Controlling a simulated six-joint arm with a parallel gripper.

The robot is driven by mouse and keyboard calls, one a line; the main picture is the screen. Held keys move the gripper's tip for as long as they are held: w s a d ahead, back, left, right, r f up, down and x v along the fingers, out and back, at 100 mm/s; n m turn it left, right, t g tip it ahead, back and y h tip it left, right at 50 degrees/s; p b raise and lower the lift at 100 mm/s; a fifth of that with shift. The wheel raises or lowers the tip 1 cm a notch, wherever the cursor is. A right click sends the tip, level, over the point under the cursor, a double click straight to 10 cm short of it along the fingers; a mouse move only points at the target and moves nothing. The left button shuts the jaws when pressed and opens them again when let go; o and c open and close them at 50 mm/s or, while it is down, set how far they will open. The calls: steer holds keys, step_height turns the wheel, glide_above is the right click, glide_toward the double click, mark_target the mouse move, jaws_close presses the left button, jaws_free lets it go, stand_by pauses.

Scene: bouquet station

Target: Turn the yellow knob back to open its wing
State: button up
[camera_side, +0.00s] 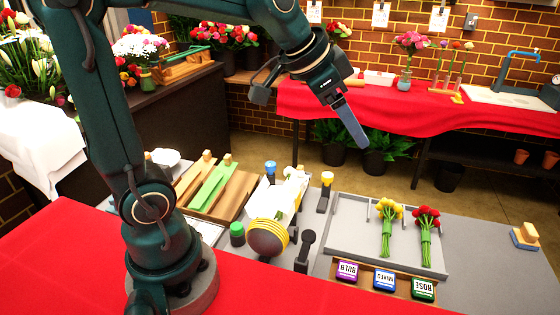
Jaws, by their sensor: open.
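The yellow knob (327,178) tops a short post with a dark lower part, just right of a white wrapped bundle (290,190) at the table's middle. Which flap is its wing, and whether that is open or closed, I cannot make out. My gripper (352,128) is high above the table, up and to the right of the yellow knob and clear of it. Its fingers are seen edge-on and overlap. It is open, with nothing visible in it.
A blue knob (270,168), a green knob (237,230) and a black upright handle (307,240) stand close around the bundle. A grey tray (342,242) with yellow and red flower bunches is at right. A wooden board (240,193) is at left.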

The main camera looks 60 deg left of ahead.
steer(key=w+a+f, duration=0.3)
steer(key=w+a, duration=0.1)
steer(key=w, duration=0.1)
steer(key=n+g, duration=0.3)
glide_above(327, 175)
steer(key=s, duration=0.2)
steer(key=f, duration=1.6)
steer(key=shift+s+a+f, duration=0.1)
steer(key=shift+a+f, duration=0.1)
steer(key=shift+f, duration=0.15)
steer(key=shift+x, duration=2.2)
steer(key=shift+c, duration=0.3)
jaws_close()
